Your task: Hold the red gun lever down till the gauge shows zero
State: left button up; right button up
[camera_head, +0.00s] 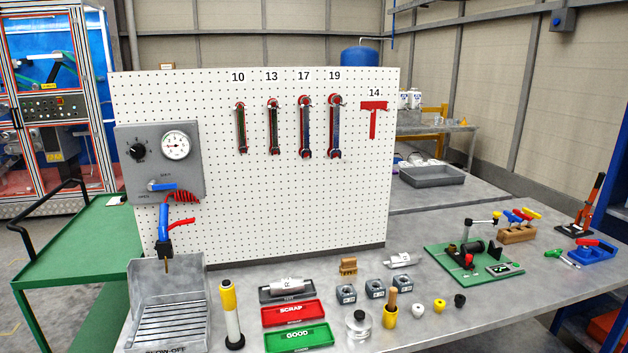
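The blue air gun (164,222) hangs nozzle down in front of the left end of the pegboard, over the blow-off tray. Its red lever (181,222) sticks out to the right and stands apart from the gun body. A coiled red hose (182,197) runs at its top. The round white gauge (176,145) sits on the grey panel (136,170) above; its needle is too small to read. A black knob (138,150) and a blue valve handle (162,186) are on the same panel. Neither of my grippers is in view.
The metal blow-off tray (140,283) stands below the gun. A yellow-and-white cylinder (231,310), a red SCRAP tray (291,314) and a green GOOD tray (299,336) are to its right. Wrenches (305,127) hang on the pegboard (222,85). Space before the gun is clear.

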aim_at(186, 222)
jog(key=i+l+u, duration=0.2)
jog(key=l+u, duration=0.15)
jog(key=l, duration=0.2)
jog(key=i+l+u, duration=0.15)
jog(key=l+u, duration=0.25)
jog(key=l, duration=0.2)
jog(key=l+u, duration=0.35)
jog(key=l, duration=0.25)
